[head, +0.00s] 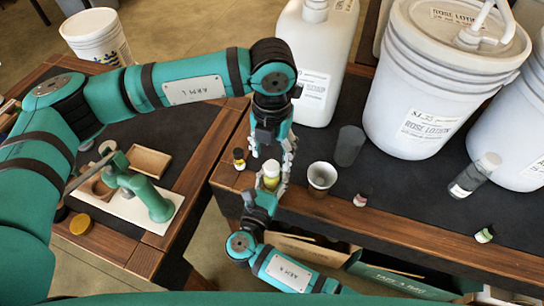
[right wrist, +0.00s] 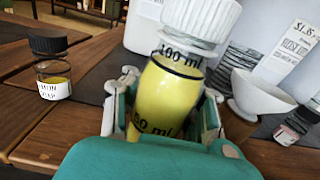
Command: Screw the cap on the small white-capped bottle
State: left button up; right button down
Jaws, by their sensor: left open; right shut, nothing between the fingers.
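The small bottle (head: 271,180) holds yellow liquid and has a white cap (head: 271,167). It is upright at the table's front edge. In the right wrist view the bottle (right wrist: 168,92) shows "100 ml" markings, and its ribbed white cap (right wrist: 200,18) sits at its top; I cannot tell how tight it is. My left gripper (head: 272,152) comes down from above, open, with its fingers close around the cap area. My right gripper (head: 266,192) is shut, low against the near side of the bottle, with grey finger parts showing on both sides of it. The bottle's base is hidden.
A black-capped bottle (head: 239,160) stands close to the left. A cup (head: 321,177), a grey cylinder (head: 349,146) and a small dark-capped bottle (head: 362,197) stand to the right. A white jug (head: 318,55) and a lotion bucket (head: 440,85) stand behind. A cardboard box (head: 300,250) is below.

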aim_at(272, 165)
pick_arm(q)
jog(key=shift+c, duration=0.3)
notch_tip(272, 165, up, 4)
jog(key=n, duration=0.4)
jog(key=shift+f, duration=0.25)
jog(key=shift+f, duration=4)
